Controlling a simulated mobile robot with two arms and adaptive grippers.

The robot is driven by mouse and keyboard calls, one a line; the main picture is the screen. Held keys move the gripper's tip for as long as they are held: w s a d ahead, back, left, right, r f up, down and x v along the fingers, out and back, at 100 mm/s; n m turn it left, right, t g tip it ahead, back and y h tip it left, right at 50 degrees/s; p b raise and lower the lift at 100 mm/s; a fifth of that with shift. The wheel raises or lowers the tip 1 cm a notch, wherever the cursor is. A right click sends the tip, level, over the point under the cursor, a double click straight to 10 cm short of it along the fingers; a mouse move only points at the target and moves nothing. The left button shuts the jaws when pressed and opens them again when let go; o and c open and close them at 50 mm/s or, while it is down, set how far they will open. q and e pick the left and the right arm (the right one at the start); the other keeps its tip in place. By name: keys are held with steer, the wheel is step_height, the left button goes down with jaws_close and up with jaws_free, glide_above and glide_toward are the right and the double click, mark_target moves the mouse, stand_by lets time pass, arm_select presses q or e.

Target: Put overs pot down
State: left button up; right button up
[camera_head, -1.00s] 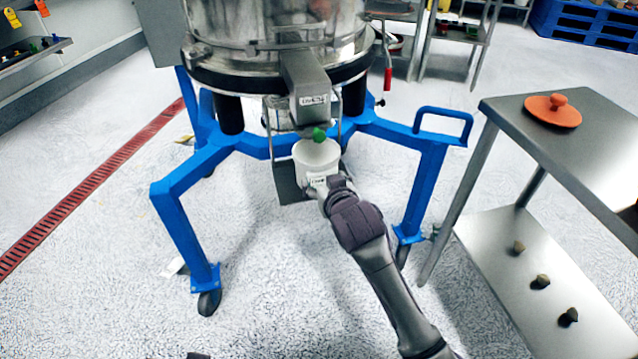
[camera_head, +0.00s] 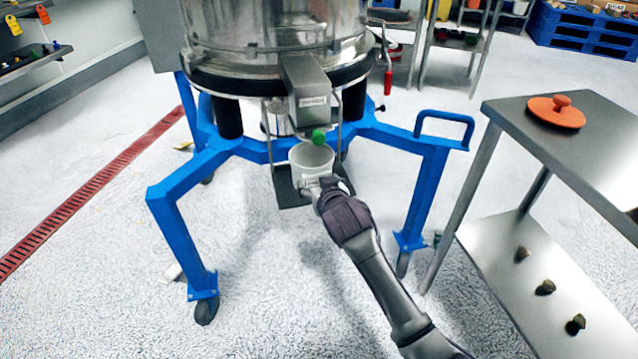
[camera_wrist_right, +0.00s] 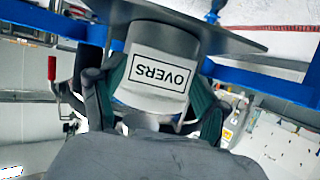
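The white overs pot (camera_head: 312,160) is under the sifter's outlet spout (camera_head: 309,85), just below a green ball-shaped part (camera_head: 318,136). In the wrist view its label reads OVERS (camera_wrist_right: 158,73). My right gripper (camera_head: 322,187) reaches it from the front. In the wrist view the gripper's fingers (camera_wrist_right: 152,95) lie on both sides of the pot, shut on it. A dark grey shelf plate (camera_head: 292,199) shows behind and below the pot; I cannot tell whether the pot's base touches it. My left gripper is not in view.
The blue sifter frame (camera_head: 180,225) has legs on both sides of the pot. A steel table (camera_head: 590,140) with an orange lid (camera_head: 556,111) stands at the right; several small dark objects lie on its lower shelf (camera_head: 500,250). The floor in front is clear.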

steer(key=o, duration=0.4)
steer(key=shift+r, duration=0.1)
steer(key=shift+s+r, duration=0.15)
steer(key=shift+s, duration=0.1)
steer(key=p+v, duration=0.3)
steer(key=v, duration=0.9)
steer(key=s+d+f+g+h, duration=0.1)
steer(key=s+d+f+g, duration=0.1)
steer(key=s+d+f, duration=0.4)
steer(key=s+d+f+g+h, duration=0.1)
steer(key=s+d+f+g, duration=0.2)
steer(key=f, duration=0.5)
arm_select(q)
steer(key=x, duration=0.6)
arm_select(e)
steer(key=s+d+f+g, duration=0.2)
steer(key=s+d+f, duration=0.1)
steer(key=s, duration=0.6)
steer(key=s+d+f+g+h, duration=0.1)
steer(key=s+d+f+g, duration=0.2)
steer(key=s, duration=0.7)
step_height(320, 180, down, 2)
steer(key=shift+s+d+f+m, duration=0.2)
steer(key=shift+d+m, duration=0.2)
steer(key=shift+d, duration=0.4)
